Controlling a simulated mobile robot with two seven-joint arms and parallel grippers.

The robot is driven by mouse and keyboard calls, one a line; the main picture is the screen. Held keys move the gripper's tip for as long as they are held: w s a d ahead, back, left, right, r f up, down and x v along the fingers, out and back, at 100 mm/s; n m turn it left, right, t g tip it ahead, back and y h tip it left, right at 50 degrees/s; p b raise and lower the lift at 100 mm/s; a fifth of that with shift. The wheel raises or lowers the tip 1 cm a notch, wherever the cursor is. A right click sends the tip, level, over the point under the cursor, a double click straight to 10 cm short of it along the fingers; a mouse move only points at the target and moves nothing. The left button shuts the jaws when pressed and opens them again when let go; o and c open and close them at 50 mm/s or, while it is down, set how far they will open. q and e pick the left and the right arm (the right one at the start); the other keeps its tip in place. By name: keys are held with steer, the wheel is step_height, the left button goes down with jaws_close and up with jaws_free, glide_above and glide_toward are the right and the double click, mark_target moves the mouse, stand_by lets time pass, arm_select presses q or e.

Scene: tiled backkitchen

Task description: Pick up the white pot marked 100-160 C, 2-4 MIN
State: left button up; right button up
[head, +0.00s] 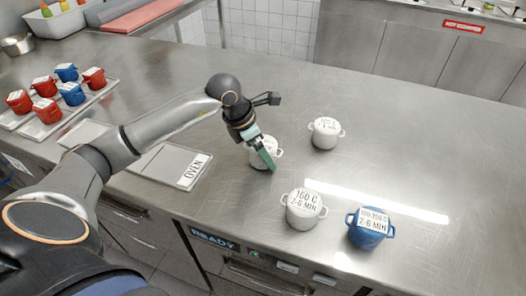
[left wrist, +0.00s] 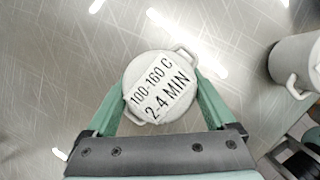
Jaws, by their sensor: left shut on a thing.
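The white pot marked 100-160 C, 2-4 MIN (left wrist: 158,84) is between the two green fingers of my left gripper (left wrist: 162,96) in the left wrist view, with its label facing the camera. The fingers touch it on both sides. In the head view the same pot (head: 276,153) is partly hidden behind my left gripper (head: 264,155). It is on or very near the steel counter; I cannot tell if it is lifted. My right gripper does not show.
A white pot marked 160 C, 2-6 MIN (head: 303,211) and a blue pot (head: 370,230) stand nearer the front edge. Another white pot (head: 325,134) stands behind to the right. A tray marked OVEN (head: 150,166) lies left. Red and blue pots fill trays (head: 58,126) far left.

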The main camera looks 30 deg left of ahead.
mark_target(263, 142)
arm_select(q)
steer(key=shift+r, duration=0.1)
steer(key=shift+c, duration=0.5)
steer(key=shift+r, duration=0.5)
steer(key=v, duration=0.2)
steer(key=shift+w+r+b, duration=0.2)
steer(key=shift+r+b, duration=0.15)
steer(key=shift+b, duration=0.05)
steer(key=s+a+r+b, duration=0.6)
steer(key=s+r, duration=0.3)
steer(key=s, duration=0.2)
steer(key=shift+s+a+r, duration=0.15)
steer(key=shift+s+a, duration=0.2)
steer(key=shift+a, duration=0.15)
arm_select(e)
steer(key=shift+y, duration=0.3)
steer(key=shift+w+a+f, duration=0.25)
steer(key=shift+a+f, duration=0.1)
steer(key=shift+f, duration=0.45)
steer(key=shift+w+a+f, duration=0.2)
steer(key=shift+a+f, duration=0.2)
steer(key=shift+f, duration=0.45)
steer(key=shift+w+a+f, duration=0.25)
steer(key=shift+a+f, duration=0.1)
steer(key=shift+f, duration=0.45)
